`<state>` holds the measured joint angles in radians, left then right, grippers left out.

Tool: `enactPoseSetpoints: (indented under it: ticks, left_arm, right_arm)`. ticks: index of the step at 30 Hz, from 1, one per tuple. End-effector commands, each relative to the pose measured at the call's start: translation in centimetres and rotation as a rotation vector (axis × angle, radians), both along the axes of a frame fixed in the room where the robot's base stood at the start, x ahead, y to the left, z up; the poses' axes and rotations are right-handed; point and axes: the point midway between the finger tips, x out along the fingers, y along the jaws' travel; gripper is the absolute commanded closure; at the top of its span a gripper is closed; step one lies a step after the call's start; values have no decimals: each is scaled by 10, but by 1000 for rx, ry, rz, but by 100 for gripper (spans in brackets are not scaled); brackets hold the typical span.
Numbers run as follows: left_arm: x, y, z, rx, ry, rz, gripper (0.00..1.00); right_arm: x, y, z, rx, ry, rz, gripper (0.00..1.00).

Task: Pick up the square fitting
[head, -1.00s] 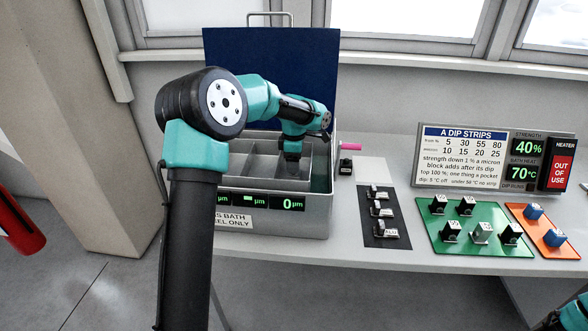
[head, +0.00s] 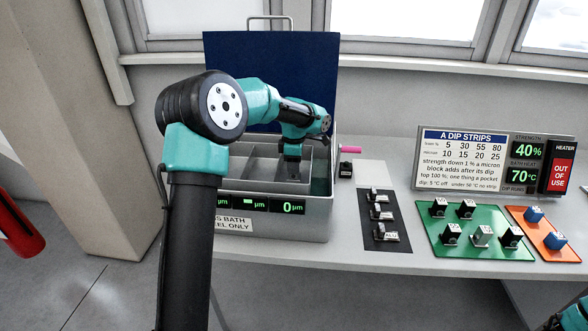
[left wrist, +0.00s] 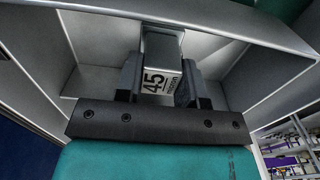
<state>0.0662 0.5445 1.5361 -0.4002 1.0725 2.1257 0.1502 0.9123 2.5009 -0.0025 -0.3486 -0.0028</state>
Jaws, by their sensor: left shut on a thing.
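My left gripper (head: 291,168) reaches down into the right part of the grey bath box on the bench. In the left wrist view its two dark fingers (left wrist: 160,84) are shut on the square fitting (left wrist: 158,65), a grey metal block marked 45 micron. The fitting sits between the fingers, with pale compartment walls around it. I cannot tell whether it touches the compartment floor. In the head view the fitting is hidden by the gripper and the box. My right gripper does not show.
The grey bath box (head: 270,224) has divider walls and a raised blue lid (head: 270,75) behind. To its right are a dark mat (head: 385,235) with several small blocks, a green tray (head: 440,249) and an orange tray (head: 573,254). A sign panel (head: 465,160) stands behind the trays.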

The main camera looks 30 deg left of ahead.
Motion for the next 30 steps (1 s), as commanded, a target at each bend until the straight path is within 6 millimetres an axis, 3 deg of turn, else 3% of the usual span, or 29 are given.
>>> enactPoseSetpoints:
  ticks: [8, 21, 30]
  left_arm:
    - [1, 0, 23, 0, -4, 1, 95]
    - [0, 0, 93, 0, -3, 0, 95]
    - [0, 0, 101, 0, 0, 0, 95]
  right_arm:
    - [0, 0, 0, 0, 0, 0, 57]
    - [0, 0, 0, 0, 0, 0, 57]
    - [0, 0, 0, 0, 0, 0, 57]
